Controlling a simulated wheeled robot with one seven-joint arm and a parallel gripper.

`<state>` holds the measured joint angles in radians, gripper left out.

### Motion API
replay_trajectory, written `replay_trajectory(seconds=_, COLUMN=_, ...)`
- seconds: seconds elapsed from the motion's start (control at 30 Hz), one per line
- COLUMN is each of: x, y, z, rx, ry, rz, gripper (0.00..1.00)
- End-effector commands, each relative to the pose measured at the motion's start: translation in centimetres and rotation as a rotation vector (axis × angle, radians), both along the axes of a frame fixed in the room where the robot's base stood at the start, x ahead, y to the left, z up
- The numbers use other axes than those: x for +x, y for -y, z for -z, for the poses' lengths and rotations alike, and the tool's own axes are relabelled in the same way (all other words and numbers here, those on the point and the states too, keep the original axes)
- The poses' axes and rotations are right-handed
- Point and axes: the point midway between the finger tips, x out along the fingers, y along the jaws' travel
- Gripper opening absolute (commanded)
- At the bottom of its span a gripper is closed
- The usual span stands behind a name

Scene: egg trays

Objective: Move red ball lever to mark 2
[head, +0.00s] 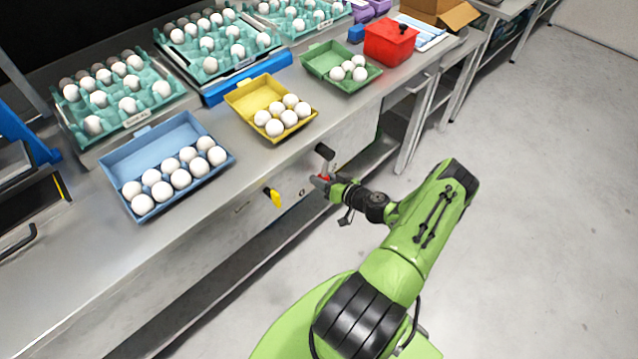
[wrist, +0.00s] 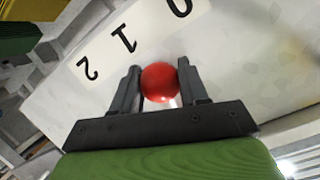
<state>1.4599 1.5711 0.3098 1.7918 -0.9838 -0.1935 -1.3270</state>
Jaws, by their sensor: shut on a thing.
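The red ball of the lever (wrist: 159,82) sits between the two fingers of my gripper (wrist: 160,88) in the wrist view, and the fingers are shut on it. Behind it a white label plate (wrist: 130,38) carries the marks 0, 1 and 2; the ball is nearest the 1, a little below it in the picture. In the head view my gripper (head: 326,183) is at the front panel of the bench, and only a bit of the red ball shows there. The lever's shaft is mostly hidden.
A yellow lever (head: 273,197) and a black handle (head: 325,152) stick out of the front panel near my gripper. Above, the metal bench (head: 205,215) holds blue (head: 110,158), yellow (head: 237,95) and green (head: 322,54) egg cartons. The floor to the right is clear.

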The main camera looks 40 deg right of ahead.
Motion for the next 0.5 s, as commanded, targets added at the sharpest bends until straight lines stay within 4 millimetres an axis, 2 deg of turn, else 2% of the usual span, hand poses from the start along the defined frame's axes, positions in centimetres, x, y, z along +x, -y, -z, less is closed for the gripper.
replay_trajectory(seconds=0.17, x=0.0, y=1.8, z=0.6, rx=-0.172, ry=0.003, rz=0.003, gripper=0.00)
replay_trajectory(seconds=0.5, x=0.1, y=5.0, z=0.2, rx=-0.488, ry=0.013, rz=0.004, gripper=0.00)
